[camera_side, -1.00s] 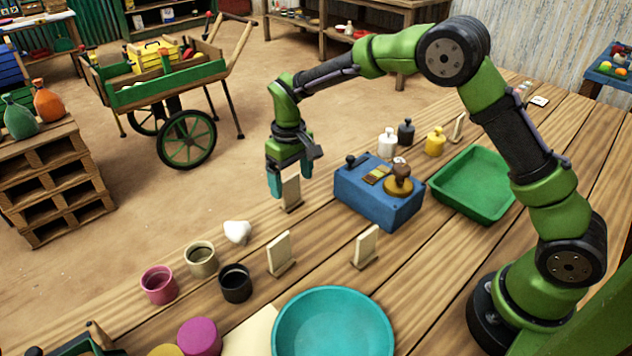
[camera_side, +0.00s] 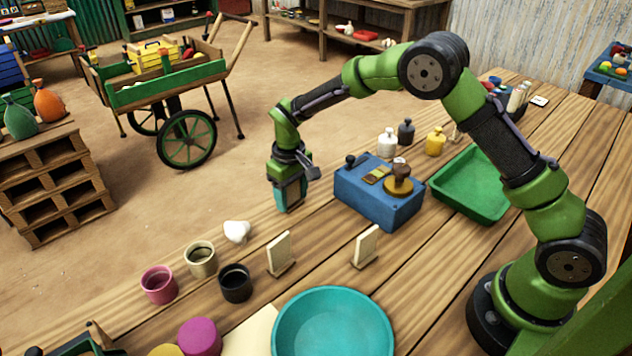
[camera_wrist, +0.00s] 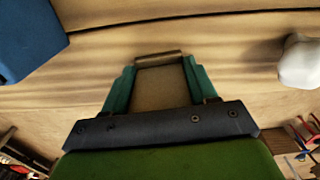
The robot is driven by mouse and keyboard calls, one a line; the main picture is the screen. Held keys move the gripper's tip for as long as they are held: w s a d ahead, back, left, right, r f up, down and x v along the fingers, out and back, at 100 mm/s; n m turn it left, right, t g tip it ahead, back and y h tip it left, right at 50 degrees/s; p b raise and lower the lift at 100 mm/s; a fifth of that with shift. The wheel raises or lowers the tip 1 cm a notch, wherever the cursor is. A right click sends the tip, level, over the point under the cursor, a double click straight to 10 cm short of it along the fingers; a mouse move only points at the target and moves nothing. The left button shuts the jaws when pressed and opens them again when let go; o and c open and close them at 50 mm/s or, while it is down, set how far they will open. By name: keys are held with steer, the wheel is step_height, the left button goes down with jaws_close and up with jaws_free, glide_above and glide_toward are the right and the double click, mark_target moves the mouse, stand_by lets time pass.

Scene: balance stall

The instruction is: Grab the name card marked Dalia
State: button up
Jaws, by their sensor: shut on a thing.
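My gripper (camera_side: 290,195) is down at the tabletop, left of the blue box, with its fingers shut on a name card. In the wrist view the card (camera_wrist: 160,88) stands between the two teal fingers, with its wooden foot beyond them on the table. In the side view the fingers hide this card almost fully. Two other name cards stand upright nearer the camera, one card (camera_side: 280,252) at the left and one card (camera_side: 366,245) at the right. No writing is readable on any card, so I cannot tell which is marked Dalia.
A blue box (camera_side: 365,200) with weights stands right of my gripper, and a green tray (camera_side: 470,190) beyond it. A white lump (camera_side: 237,231), several cups (camera_side: 200,260) and a teal bowl (camera_side: 333,325) lie nearer the camera. Wood between the standing cards is clear.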

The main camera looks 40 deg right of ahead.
steer(key=shift+c, duration=1.4)
steer(key=shift+r, duration=0.15)
